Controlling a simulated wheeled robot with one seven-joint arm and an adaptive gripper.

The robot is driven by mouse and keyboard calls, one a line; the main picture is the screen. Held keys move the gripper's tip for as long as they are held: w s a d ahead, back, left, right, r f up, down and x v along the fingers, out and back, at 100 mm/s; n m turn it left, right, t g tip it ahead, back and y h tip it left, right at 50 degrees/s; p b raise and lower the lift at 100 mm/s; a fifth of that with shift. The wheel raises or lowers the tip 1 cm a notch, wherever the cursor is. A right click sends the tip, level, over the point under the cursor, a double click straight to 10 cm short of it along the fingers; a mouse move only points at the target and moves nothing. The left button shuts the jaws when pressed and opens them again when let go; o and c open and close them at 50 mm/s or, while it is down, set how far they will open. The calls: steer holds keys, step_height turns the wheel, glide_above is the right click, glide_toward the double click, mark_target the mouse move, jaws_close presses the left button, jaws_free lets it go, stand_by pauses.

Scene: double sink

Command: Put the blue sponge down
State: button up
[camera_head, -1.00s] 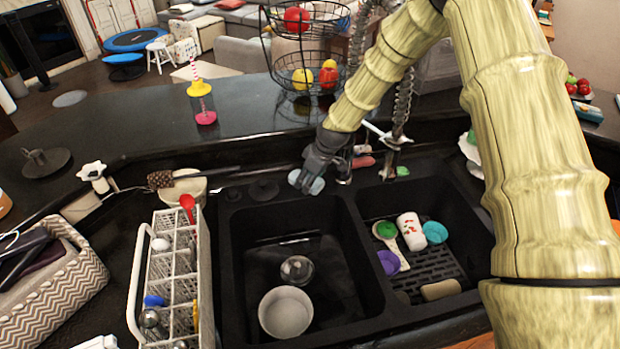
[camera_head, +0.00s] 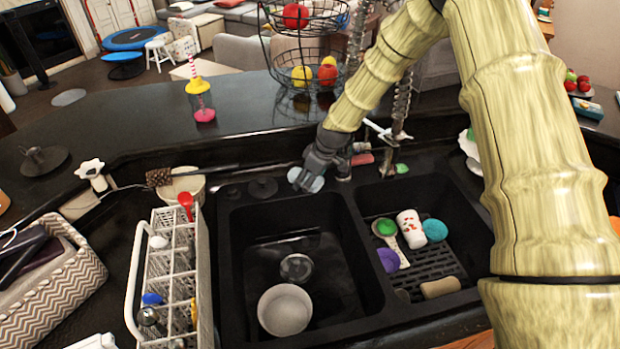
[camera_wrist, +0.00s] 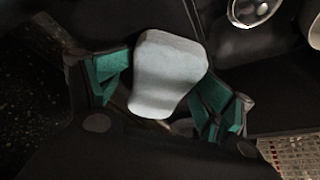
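The pale blue sponge (camera_head: 310,184) is at the tip of my gripper (camera_head: 305,176), over the far rim of the left sink basin in the head view. In the wrist view the sponge (camera_wrist: 168,72) sits between the two teal-padded fingers of my gripper (camera_wrist: 165,88), which appear to touch its sides. The gripper is shut on it. Whether the underside of the sponge touches the sink ledge cannot be told.
The left basin (camera_head: 335,235) holds a white bowl (camera_head: 285,310) and a drain strainer (camera_head: 297,267). The right basin holds a cup (camera_head: 410,229), a brown sponge (camera_head: 440,287) and scrubbers. A white dish rack (camera_head: 203,260) stands left. A faucet (camera_head: 398,130) stands behind.

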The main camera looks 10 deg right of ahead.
steer(key=shift+r, duration=0.1)
steer(key=shift+w+r+p, duration=0.15)
steer(key=shift+r+p, duration=0.45)
steer(key=shift+r, duration=0.1)
steer(key=shift+r+b, duration=0.1)
steer(key=shift+b, duration=0.35)
steer(key=b+v, duration=0.4)
steer(key=v, duration=0.7)
steer(key=shift+r, duration=0.3)
steer(key=shift+d, duration=0.15)
